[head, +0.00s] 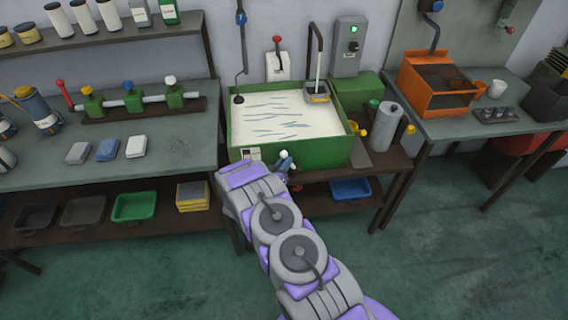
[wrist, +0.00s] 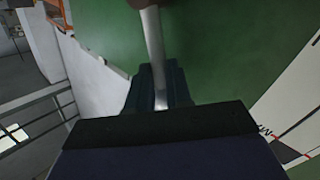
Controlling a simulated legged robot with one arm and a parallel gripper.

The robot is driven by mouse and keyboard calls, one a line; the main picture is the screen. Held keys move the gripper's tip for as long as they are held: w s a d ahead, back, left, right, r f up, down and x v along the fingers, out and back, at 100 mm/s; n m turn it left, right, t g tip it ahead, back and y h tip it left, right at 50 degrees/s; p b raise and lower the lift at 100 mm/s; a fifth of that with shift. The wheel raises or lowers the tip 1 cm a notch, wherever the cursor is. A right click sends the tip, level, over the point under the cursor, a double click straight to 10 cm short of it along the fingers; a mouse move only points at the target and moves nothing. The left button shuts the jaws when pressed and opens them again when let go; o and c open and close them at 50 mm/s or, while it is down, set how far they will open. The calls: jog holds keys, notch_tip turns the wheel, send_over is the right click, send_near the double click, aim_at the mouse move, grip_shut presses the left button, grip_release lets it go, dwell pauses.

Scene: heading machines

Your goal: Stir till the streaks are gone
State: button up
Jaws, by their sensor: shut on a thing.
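The green tank (head: 318,153) holds creamy white liquid (head: 262,123) with several blue-grey streaks across its middle. My gripper (head: 286,163) is low at the tank's front wall. In the wrist view my gripper (wrist: 158,85) is shut on a slim metal rod (wrist: 153,40), with the green tank wall (wrist: 220,45) behind it. The rod's far end is dark brown and cut off by the picture's top edge. What the rod belongs to is hard to tell. A dark rod with a round foot (head: 238,98) stands at the tank's back left.
A grey cylinder (head: 386,127) stands right of the tank. The left bench (head: 175,165) and right bench (head: 445,128) flank it. The green floor in front is clear.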

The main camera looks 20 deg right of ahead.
grip_shut()
jog(key=shift+a, duration=0.2)
jog(key=shift+d, duration=0.1)
jog(key=m+g+y+p, duration=0.1)
jog(key=m+y+p, duration=0.2)
jog(key=m+y, duration=0.15)
send_near(302, 152)
jog(key=w+d, duration=0.1)
jog(key=w+d+f, duration=0.1)
jog(key=w, duration=0.1)
jog(key=shift+d+f+h, duration=0.15)
jog(key=shift+f+h, duration=0.05)
jog(key=shift+h, duration=0.15)
jog(key=shift+s+d+f+m+y+b, duration=0.15)
jog(key=shift+s+d+m+y+b, duration=0.15)
jog(key=shift+d+m+y+b, duration=0.3)
jog(key=shift+s+d+f+m+y+b, duration=0.15)
jog(key=shift+s+d+m+y+b, duration=0.15)
jog(key=shift+d+m+y, duration=0.45)
jog(key=shift+d, duration=0.2)
